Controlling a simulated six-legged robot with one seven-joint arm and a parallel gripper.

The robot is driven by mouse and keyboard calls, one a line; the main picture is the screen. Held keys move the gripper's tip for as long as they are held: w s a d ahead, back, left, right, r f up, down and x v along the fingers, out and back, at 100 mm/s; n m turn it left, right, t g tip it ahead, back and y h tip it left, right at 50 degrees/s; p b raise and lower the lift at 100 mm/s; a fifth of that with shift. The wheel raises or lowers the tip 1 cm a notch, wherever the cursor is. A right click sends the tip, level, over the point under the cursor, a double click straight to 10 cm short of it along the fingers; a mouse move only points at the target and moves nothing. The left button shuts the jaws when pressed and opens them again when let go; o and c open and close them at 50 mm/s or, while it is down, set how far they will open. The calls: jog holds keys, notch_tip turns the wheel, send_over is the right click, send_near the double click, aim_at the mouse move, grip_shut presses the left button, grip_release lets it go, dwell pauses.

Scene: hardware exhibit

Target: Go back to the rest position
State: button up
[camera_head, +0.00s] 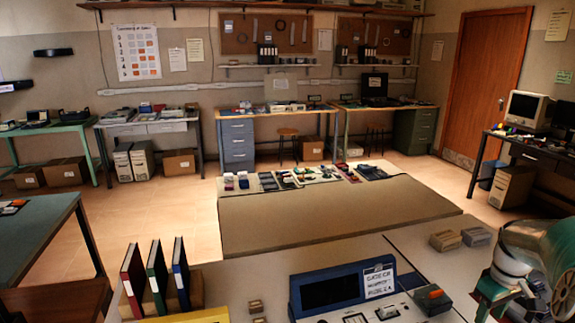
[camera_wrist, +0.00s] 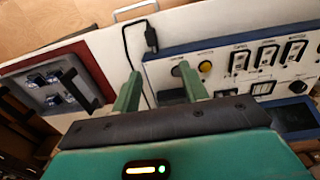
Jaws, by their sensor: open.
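My gripper (camera_wrist: 160,82) shows in the wrist view as two green fingers, parted with nothing between them. Beyond the fingers is a panel (camera_wrist: 218,64) with a yellow button, a dark knob and several switches. A black cable (camera_wrist: 127,40) runs near the left finger. In the head view, part of my arm is at the lower right edge; the gripper's fingers cannot be made out there.
A blue-framed console (camera_head: 330,288) stands on the near table, with red, green and blue binders (camera_head: 157,273) to its left. Two small boxes (camera_head: 460,238) lie near my arm. A low display table (camera_head: 330,215) is beyond. Floor shows at left.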

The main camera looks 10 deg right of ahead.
jog(key=w+a+r+t+h, duration=0.1)
jog(key=a+r, duration=0.3)
jog(key=a, duration=0.6)
jog(key=w+a+r+t+h, duration=0.1)
jog(key=a+r, duration=0.4)
jog(key=a, duration=0.5)
jog(key=s+a+t, duration=0.1)
jog(key=s+a, duration=0.2)
jog(key=a, duration=0.3)
jog(key=s+a+r+t+y, duration=0.1)
jog(key=s+a, duration=0.2)
jog(key=a, duration=0.3)
jog(key=s+a+m+t+y, duration=0.1)
jog(key=s+a, duration=0.2)
jog(key=a, duration=0.4)
jog(key=shift+s+r+t, duration=0.3)
jog(key=shift+c, duration=0.4)
